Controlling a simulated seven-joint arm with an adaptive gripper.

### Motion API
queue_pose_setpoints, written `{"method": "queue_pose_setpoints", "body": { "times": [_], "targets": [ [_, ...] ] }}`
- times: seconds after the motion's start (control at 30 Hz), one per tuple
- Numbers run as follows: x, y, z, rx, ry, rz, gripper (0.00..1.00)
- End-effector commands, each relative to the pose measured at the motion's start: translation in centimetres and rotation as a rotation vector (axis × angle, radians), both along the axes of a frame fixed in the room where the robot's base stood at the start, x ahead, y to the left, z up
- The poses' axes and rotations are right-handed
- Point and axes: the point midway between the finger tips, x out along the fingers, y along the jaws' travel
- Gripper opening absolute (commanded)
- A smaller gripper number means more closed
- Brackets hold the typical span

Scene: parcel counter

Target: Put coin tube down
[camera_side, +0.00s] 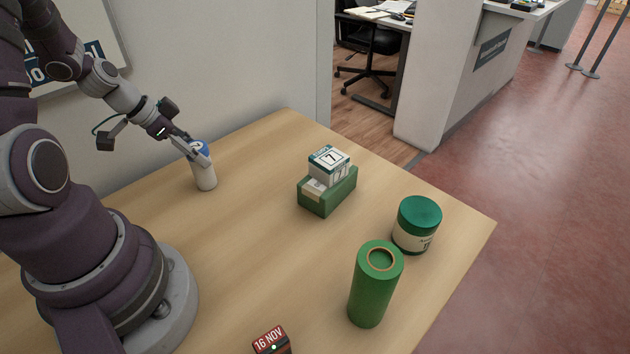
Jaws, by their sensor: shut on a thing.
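The coin tube (205,178), a small white cylinder with a blue top, is upright at the back left of the wooden table (255,250). My gripper (199,155) is shut on its upper part, reaching in from the upper left. The fingers hide part of the blue top. The tube's lower end is at or very close to the tabletop; I cannot tell whether it touches.
A green box (327,197) holding white-and-green calendar blocks (329,160) stands right of the tube. A green-lidded jar (417,228) and a tall green cylinder (370,292) stand further right. A red date block (270,340) is at the front. The table between is clear.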

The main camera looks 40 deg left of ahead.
Motion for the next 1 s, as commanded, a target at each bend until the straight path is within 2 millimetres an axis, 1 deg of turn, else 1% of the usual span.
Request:
{"method": "queue_pose_setpoints", "body": {
  "times": [0.03, 0.2, 0.23, 0.57, 0.67, 0.77, 0.9, 1.0],
  "targets": [
    [0.0, 0.0, -0.1, -0.001, 0.000, 0.000, 0.43],
    [0.0, 0.0, -0.1, 0.000, 0.000, 0.000, 0.65],
    [0.0, 0.0, -0.1, 0.000, 0.000, 0.000, 0.68],
    [0.0, 0.0, 0.2, 0.001, 0.000, 0.000, 0.68],
    [-0.5, 0.3, 1.2, 0.005, -0.001, 0.003, 0.68],
    [-1.5, 0.5, 3.1, 0.007, -0.005, 0.004, 0.68],
    [-3.3, 1.0, 6.3, 0.009, -0.004, 0.005, 0.68],
    [-4.5, 1.2, 8.4, 0.009, -0.003, 0.004, 0.68]
  ]
}}
